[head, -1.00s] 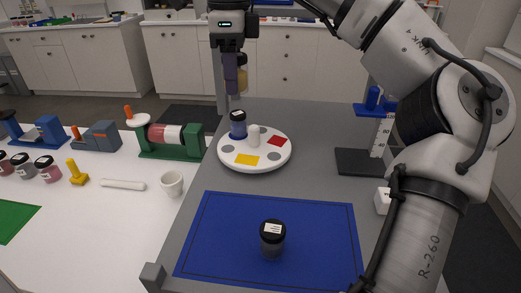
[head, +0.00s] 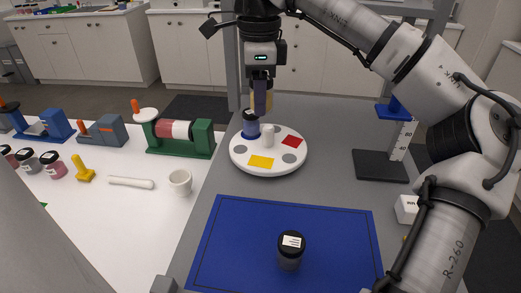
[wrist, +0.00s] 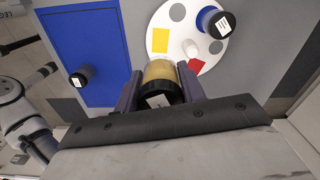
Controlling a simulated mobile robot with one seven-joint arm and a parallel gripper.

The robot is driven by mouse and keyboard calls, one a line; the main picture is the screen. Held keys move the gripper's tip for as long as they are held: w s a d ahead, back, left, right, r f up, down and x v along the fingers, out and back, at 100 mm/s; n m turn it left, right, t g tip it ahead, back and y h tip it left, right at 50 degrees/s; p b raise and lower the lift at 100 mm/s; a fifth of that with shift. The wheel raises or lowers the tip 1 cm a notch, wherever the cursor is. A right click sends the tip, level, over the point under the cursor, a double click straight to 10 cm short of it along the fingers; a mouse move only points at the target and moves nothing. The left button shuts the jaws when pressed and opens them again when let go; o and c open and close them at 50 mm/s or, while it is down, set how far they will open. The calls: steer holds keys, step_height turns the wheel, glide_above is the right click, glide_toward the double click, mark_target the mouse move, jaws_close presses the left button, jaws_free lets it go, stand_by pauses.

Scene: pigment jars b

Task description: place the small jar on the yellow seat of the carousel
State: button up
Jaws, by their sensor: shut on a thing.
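My gripper (head: 262,108) is shut on a small ochre jar (head: 269,98) with a black lid, which is partly hidden behind a finger in the head view. The wrist view shows the jar (wrist: 160,72) between both fingers. It is held above the carousel (head: 243,161), a round white disc with a pale central knob. The yellow seat (head: 261,162) is bare, at the disc's near side in the head view. In the wrist view, the yellow seat (wrist: 160,40) shows just beyond the held jar.
A blue jar (head: 250,127) with a dark lid stands on the carousel's far left. The red seat (head: 292,141) is bare. A dark grey jar (head: 289,255) stands on the blue mat (head: 235,240). A stand (head: 380,165) is at right; a white cup (head: 180,182) is at left.

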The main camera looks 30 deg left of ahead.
mark_target(259, 162)
step_height(259, 162, down, 13)
steer(key=shift+f+p, duration=0.1)
steer(key=shift+p, duration=0.6)
steer(key=shift+f, duration=0.1)
steer(key=o, duration=1)
steer(key=shift+c, duration=0.2)
step_height(259, 162, up, 12)
steer(key=shift+r+b, duration=0.2)
steer(key=shift+b, duration=0.45)
steer(key=shift+s, duration=0.1)
